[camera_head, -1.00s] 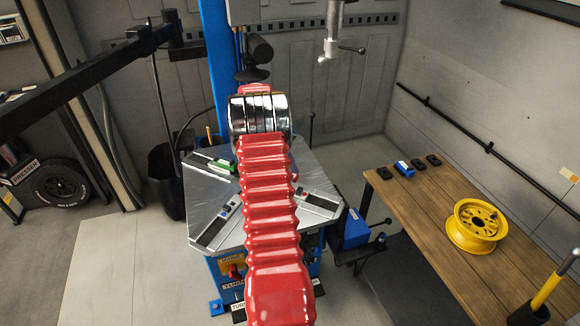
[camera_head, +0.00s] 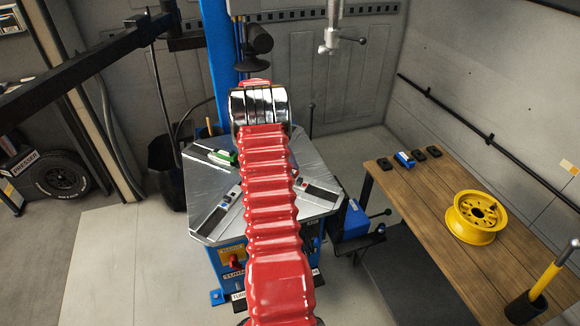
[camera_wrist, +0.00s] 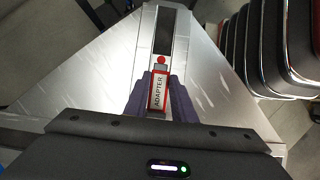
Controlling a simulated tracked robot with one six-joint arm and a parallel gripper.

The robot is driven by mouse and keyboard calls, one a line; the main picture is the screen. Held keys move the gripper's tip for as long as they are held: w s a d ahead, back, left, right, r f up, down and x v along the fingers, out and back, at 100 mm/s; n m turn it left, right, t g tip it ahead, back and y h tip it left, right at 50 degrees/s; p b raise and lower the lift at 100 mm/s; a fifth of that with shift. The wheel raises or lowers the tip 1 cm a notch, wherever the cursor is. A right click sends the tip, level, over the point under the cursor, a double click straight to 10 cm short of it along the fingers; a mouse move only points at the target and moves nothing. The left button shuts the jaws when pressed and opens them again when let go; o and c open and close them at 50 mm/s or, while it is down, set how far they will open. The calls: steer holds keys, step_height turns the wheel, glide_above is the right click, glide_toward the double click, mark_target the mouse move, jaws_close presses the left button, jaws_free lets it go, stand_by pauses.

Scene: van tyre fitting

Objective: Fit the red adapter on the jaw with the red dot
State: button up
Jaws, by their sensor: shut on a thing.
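The red adapter (camera_wrist: 158,92), with a white label reading ADAPTER, is between the two fingers of my gripper (camera_wrist: 159,98), which is shut on it. In the wrist view it lies in line with a jaw (camera_wrist: 167,30) that has a dark slot. The jaw's red dot (camera_wrist: 161,60) shows just beyond the adapter's far end. I cannot tell whether the adapter touches the jaw. In the head view my red-sleeved arm hides the gripper and the adapter. The metal turntable (camera_head: 210,178) shows on both sides of the arm.
A green adapter (camera_head: 223,157) sits on the turntable's back left jaw. A wooden bench (camera_head: 405,215) at right holds a blue adapter (camera_head: 404,159), black blocks (camera_head: 419,153) and a yellow wheel rim (camera_head: 475,217). The blue column (camera_head: 217,60) stands behind the turntable.

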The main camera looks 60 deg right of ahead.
steer(key=shift+f, duration=1.3)
stand_by(2.0)
steer(key=o, duration=1.1)
steer(key=shift+o, duration=0.2)
steer(key=v, duration=1.3)
steer(key=shift+r, duration=0.3)
steer(key=shift+w, duration=0.15)
